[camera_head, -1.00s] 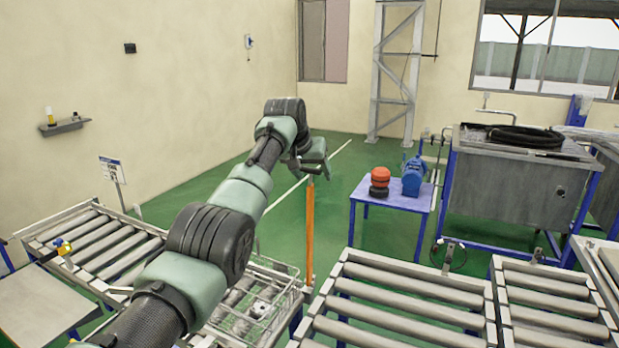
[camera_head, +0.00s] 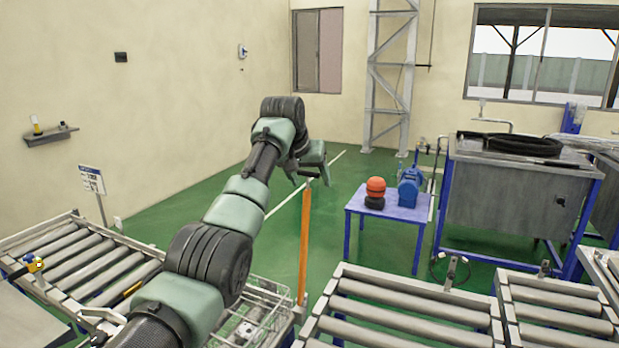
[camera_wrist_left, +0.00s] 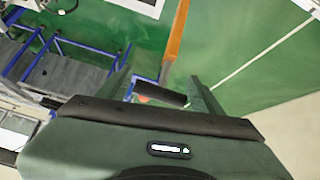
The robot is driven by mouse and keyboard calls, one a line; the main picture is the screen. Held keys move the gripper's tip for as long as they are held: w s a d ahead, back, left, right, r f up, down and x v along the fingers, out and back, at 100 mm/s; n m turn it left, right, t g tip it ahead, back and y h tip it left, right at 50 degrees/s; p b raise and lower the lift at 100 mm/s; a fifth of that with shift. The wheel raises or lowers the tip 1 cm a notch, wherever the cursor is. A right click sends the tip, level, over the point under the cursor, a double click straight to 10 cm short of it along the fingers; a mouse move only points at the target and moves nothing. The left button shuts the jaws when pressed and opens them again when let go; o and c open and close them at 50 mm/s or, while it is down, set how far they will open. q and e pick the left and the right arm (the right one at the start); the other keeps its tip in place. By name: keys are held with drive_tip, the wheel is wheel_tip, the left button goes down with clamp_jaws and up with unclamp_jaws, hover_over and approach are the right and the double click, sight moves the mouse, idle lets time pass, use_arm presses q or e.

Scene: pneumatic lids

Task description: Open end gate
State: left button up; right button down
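The end gate appears to be the long orange bar (camera_head: 305,240), standing nearly upright beside the wire basket at the roller conveyor's end. My left gripper (camera_head: 312,176) is at the bar's top end. In the left wrist view, the fingers of my left gripper (camera_wrist_left: 161,70) are spread apart. A dark block (camera_wrist_left: 165,97) lies between the fingers, apparently the bar's end. Contact cannot be told. My right gripper is not in view.
Roller conveyors stand at left (camera_head: 85,262) and right (camera_head: 395,310), with a wire basket (camera_head: 262,300) between them. A blue table (camera_head: 400,212) holds a red-orange object (camera_head: 375,188) and a blue motor (camera_head: 410,182). Green floor is clear behind the bar.

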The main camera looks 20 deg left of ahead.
use_arm(q)
drive_tip(key=shift+o, duration=1.3)
drive_tip(key=shift+f, duration=0.35)
drive_tip(key=shift+w+r, duration=0.1)
drive_tip(key=shift+w, duration=0.1)
drive_tip(key=b+v, duration=0.3)
drive_tip(key=v, duration=0.3)
drive_tip(key=shift+s+r, duration=0.15)
drive_tip(key=shift+r, duration=0.05)
drive_tip(key=shift+s+r+b, duration=0.3)
drive_tip(key=shift+s+r, duration=0.1)
drive_tip(key=shift+r, duration=0.1)
